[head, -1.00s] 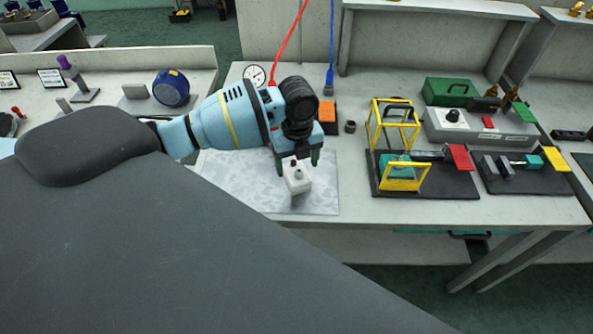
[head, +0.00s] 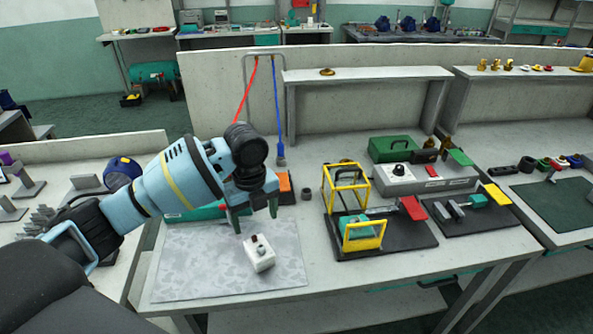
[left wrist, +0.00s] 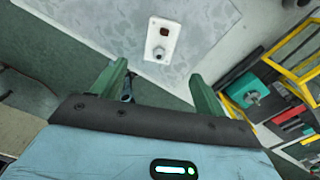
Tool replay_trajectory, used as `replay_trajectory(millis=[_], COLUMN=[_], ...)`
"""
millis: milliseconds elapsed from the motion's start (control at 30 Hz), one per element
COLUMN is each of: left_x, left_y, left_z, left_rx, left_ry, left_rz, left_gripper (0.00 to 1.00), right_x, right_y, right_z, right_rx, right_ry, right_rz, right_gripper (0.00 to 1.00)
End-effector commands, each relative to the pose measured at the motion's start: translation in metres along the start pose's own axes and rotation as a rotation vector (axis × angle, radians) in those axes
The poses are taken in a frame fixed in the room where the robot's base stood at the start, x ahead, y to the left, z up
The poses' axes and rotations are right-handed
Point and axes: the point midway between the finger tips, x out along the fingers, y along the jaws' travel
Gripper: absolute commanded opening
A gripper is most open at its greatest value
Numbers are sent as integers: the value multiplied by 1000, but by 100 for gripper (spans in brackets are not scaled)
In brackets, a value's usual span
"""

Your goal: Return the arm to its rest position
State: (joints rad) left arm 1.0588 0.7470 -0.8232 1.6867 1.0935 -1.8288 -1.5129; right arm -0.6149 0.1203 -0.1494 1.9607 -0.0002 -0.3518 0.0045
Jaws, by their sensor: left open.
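My left gripper (head: 254,213) is open and empty, with its green fingers pointing down above the grey mottled mat (head: 190,270). A small white box (head: 260,257) with a dark round top part and a reddish spot stands on the mat, just below and in front of the fingers. The left wrist view shows the box (left wrist: 161,40) beyond the parted fingertips (left wrist: 158,82), apart from them. My left arm comes in from the left. My right gripper is not in view.
Right of the mat stand a yellow frame fixture (head: 347,189) on a black base, a second black fixture (head: 470,212) and a grey control box (head: 425,178). A green case (head: 393,149) is behind. Red (head: 245,90) and blue hoses hang at the back.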

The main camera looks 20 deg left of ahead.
Motion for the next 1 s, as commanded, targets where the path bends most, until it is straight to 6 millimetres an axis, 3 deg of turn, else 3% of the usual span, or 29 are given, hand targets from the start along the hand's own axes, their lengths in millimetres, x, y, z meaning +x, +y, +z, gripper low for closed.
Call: replay_trajectory(millis=[167,267,600,800,1000], left_x=[4,20,104,135,154], left_y=[0,0,17,41,77], left_z=[-4,-18,-120,-172,-211], left_rx=[-6,-34,-352,-630,-964], left_ry=[3,12,97,163,218], left_rz=[-1,-5,-80,-121,-139], left_gripper=[73,73,73,73,73], right_x=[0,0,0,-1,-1], right_y=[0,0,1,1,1], right_z=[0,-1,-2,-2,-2], right_rx=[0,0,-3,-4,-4], right_ry=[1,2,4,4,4], right_rz=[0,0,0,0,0], right_gripper=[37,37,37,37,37])
